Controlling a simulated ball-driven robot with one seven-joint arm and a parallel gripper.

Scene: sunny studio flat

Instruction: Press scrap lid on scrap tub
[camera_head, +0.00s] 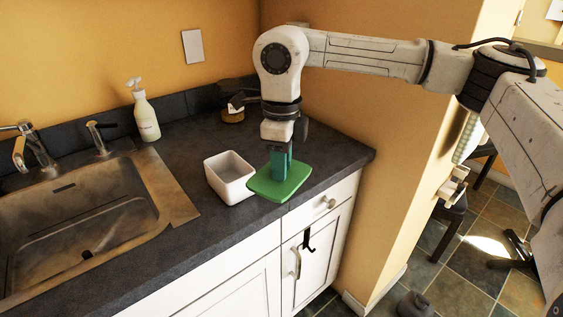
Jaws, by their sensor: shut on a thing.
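The scrap lid (264,186) is a flat green plate with rounded corners and an upright green handle. My gripper (281,150) points down and is shut on that handle. The lid is level or nearly so, by the counter's front edge; I cannot tell how far above the counter it is. The scrap tub (231,192) is a white, square, open-topped container on the dark counter, just left of the lid. Its inside looks empty. The lid is beside the tub in the picture, not on it.
A metal sink (149,219) with a tap (33,150) takes up the left. A white pump bottle (146,115) stands behind it. A brown round thing (232,115) lies at the back by the wall. The counter (330,152) is clear to the right.

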